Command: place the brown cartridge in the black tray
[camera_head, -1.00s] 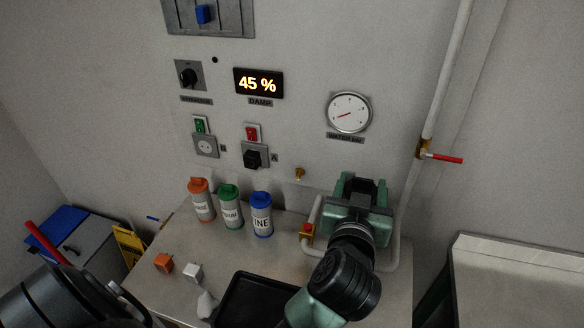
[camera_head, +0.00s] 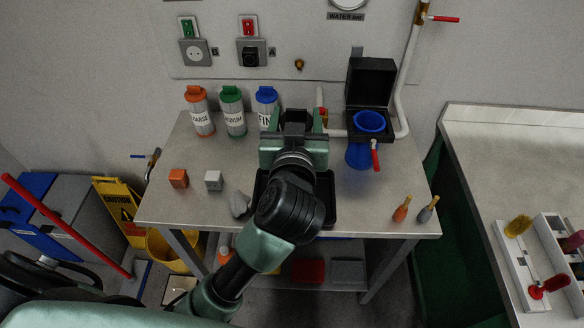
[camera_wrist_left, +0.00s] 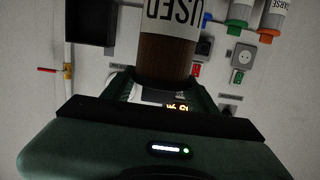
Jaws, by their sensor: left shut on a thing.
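The brown cartridge (camera_wrist_left: 165,58) shows in the left wrist view, with a white label reading USED upside down. My left gripper (camera_head: 293,122) is shut on it; in the head view the gripper and wrist hide the cartridge. The black tray (camera_head: 329,206) lies on the table, largely covered by my left arm; only parts of its rim and floor show. The gripper appears above the tray's far side in the head view; its height over the table is hard to tell. My right gripper is not in view.
Orange, green and blue-lidded canisters (camera_head: 232,112) stand behind the gripper. An orange cube (camera_head: 178,178), a grey cube (camera_head: 213,180) and a grey lump (camera_head: 239,204) lie left of the tray.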

